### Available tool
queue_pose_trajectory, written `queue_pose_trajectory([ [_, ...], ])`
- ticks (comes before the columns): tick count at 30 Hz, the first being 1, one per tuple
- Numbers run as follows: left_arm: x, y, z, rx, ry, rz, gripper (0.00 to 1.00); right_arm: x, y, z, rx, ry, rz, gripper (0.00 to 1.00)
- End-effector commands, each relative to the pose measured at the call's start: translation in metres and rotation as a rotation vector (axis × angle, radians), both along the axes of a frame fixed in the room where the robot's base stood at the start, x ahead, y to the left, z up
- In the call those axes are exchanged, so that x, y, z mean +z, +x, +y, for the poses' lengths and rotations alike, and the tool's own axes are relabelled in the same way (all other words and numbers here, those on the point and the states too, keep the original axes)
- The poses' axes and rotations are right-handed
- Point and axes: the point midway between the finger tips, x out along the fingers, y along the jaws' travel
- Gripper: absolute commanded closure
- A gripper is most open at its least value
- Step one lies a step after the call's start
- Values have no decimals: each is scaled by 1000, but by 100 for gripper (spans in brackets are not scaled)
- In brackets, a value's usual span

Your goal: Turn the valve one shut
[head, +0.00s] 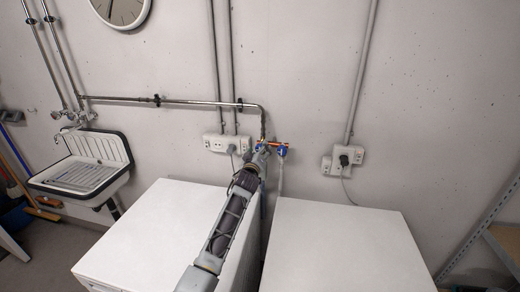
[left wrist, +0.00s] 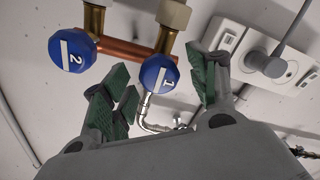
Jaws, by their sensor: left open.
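Valve one (left wrist: 158,73) is a round blue knob with a white stripe and the number 1, on a brass fitting below a copper pipe (left wrist: 122,50). Its stripe lies slanted in the left wrist view. Valve two (left wrist: 72,50), a like knob marked 2, is to its left; it also shows in the head view (head: 282,151). My left gripper (left wrist: 164,88) is open, its green-padded fingers on either side of valve one in the picture. I see no contact, and cannot tell the depth between them. In the head view my left gripper (head: 261,153) partly hides valve one. My right gripper is not in view.
A white socket box with a grey plug (left wrist: 268,65) is close to the right finger. A braided hose (left wrist: 150,112) hangs below valve one. Two white machine tops (head: 150,230), (head: 340,245) stand below, with a narrow gap between. A sink (head: 85,165) is at left.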

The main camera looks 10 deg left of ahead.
Motion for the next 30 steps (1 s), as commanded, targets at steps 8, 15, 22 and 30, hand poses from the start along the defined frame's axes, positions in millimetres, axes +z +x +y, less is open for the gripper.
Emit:
queue_pose_trajectory([
  [8, 1, 15, 0, 1, 0, -1, 41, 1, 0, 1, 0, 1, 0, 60],
  [15, 0, 19, 0, 0, -1, 0, 41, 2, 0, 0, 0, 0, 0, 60],
  [22, 0, 18, 0, 0, -1, 0, 41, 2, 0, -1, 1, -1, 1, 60],
  [30, 0, 18, 0, 0, 0, 0, 76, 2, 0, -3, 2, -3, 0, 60],
])
